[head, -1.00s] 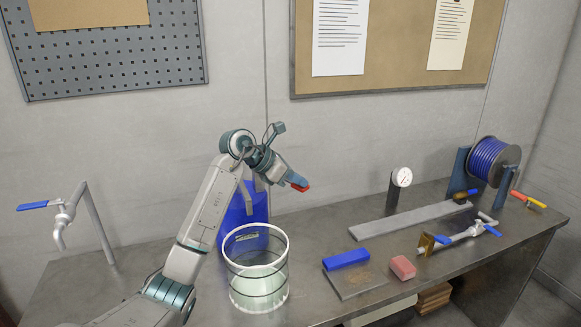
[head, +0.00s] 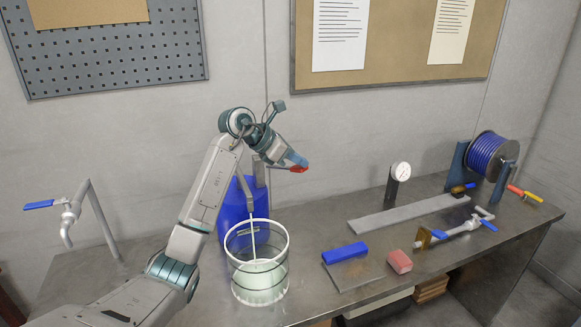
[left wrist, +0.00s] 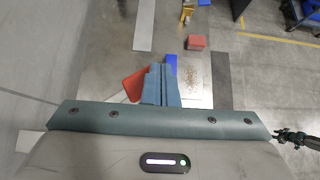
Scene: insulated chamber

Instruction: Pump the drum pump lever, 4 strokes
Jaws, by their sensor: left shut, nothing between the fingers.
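The blue drum (head: 236,213) of the pump stands at the back of the bench, partly hidden by my left arm. A grey spout (head: 260,174) sits above it, and a thin pale stream (head: 253,232) falls into the clear bucket (head: 243,262) in front. My left gripper (head: 297,163) is shut and empty above and right of the drum. The red lever grip (head: 298,170) shows right at its fingertips. In the left wrist view the shut fingers (left wrist: 160,86) lie over the red grip (left wrist: 134,87); I cannot tell whether they touch. The rest of the lever is hidden.
A blue block (head: 345,253) on a plate and a red block (head: 399,262) lie right of the bucket. A tap (head: 72,212) is at left.

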